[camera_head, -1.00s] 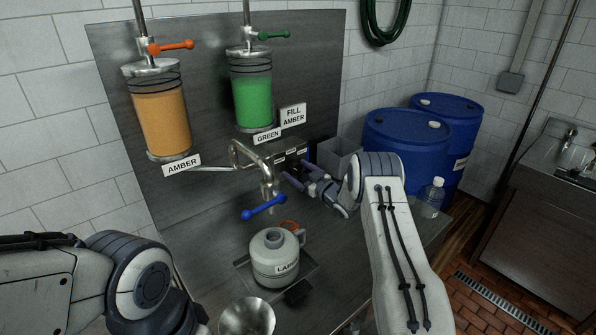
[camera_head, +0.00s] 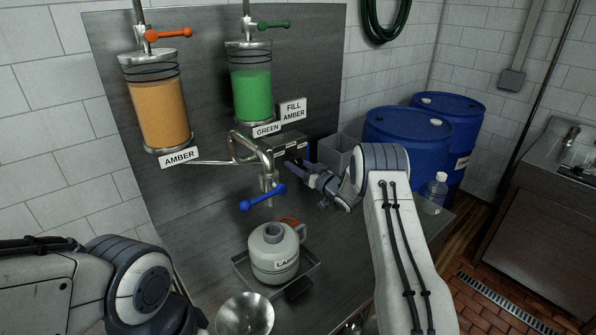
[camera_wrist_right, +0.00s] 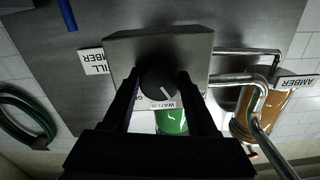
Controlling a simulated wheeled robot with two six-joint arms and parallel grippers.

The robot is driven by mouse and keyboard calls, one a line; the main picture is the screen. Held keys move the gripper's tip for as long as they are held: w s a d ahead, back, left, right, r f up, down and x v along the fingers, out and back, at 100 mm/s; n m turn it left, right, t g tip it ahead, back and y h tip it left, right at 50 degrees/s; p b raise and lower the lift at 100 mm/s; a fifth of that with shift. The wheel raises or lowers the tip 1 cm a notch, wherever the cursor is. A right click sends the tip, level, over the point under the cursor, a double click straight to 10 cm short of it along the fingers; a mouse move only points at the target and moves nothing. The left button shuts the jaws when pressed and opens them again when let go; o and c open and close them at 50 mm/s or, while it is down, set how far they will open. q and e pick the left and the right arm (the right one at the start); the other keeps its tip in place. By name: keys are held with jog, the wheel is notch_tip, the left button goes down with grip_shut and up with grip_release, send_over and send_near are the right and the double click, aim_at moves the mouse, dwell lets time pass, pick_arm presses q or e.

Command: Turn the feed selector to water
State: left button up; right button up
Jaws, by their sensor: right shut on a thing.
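The feed selector is a round black knob (camera_wrist_right: 157,84) on a grey metal box (camera_wrist_right: 172,50); the box also shows in the head view (camera_head: 288,141). In the wrist view, which is upside down, a WATER label (camera_wrist_right: 162,104) sits beside the knob, with other labels partly hidden by the fingers. The knob's white mark points to the lower right, towards the right end of the WATER label. My right gripper (camera_wrist_right: 158,88) is shut on the knob, one finger on each side; in the head view it reaches the box from the right (camera_head: 296,166). My left gripper is out of view.
A bent metal spout with a blue lever (camera_head: 262,197) is left of my right gripper. Below stands a white jug (camera_head: 270,255) on a tray. A steel funnel (camera_head: 245,315), a grey bin (camera_head: 335,155) and blue drums (camera_head: 405,140) are nearby. Amber and green cylinders hang on the panel.

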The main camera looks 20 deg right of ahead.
jog(key=m+b, duration=0.1)
jog(key=m, duration=0.1)
jog(key=shift+m, duration=0.3)
jog(key=shift+m+b, duration=0.35)
jog(key=shift+m, duration=1.05)
jog(key=o, duration=1.4)
jog(key=shift+s+d, duration=0.1)
